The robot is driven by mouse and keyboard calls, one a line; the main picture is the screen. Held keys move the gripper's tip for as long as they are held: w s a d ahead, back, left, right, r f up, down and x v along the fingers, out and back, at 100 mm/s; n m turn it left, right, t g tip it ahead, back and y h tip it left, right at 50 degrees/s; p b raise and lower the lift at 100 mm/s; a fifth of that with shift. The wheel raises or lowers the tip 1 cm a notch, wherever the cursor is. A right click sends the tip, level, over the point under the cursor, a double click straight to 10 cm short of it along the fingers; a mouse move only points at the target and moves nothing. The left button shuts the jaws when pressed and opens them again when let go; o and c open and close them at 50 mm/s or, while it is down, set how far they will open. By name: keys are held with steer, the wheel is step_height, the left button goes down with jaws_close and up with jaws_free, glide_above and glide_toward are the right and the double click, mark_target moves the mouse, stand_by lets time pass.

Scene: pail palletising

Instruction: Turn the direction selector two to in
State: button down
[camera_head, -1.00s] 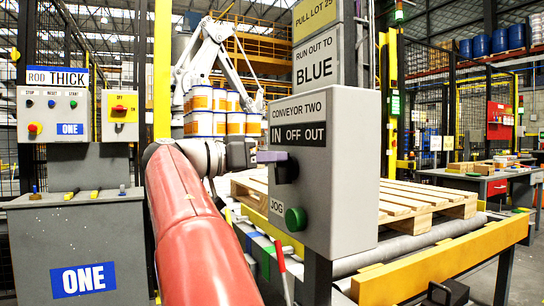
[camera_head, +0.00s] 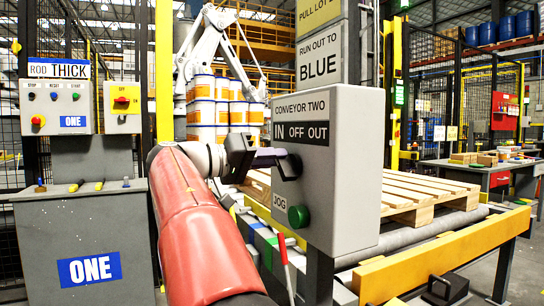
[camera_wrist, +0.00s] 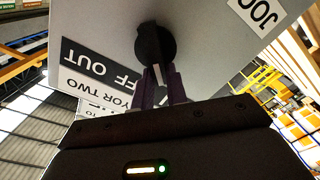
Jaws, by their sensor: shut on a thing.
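The grey conveyor two control box (camera_head: 345,170) stands right of centre in the head view, its label reading IN, OFF, OUT from left to right. Below the label is the black direction selector (camera_head: 290,168). My gripper (camera_head: 276,160) reaches it from the left. In the wrist view the selector (camera_wrist: 153,42) is a round black knob with a pale line, and the box face is nearly upside down. The purple fingers of my gripper (camera_wrist: 160,86) are shut on the selector's handle. The pale line points between the fingers, towards the IN end, where the label is partly hidden.
A green jog button (camera_head: 298,216) sits below the selector. A wooden pallet (camera_head: 425,192) lies on the rollers behind the box, with a yellow rail (camera_head: 440,262) in front. Stacked pails (camera_head: 208,100) stand behind my arm. Panel one (camera_head: 92,240) stands at left.

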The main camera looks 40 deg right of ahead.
stand_by(0.3)
steer(key=c, duration=1.4)
jaws_free()
steer(key=v, duration=0.7)
steer(key=shift+a, duration=0.4)
steer(key=shift+w, duration=0.1)
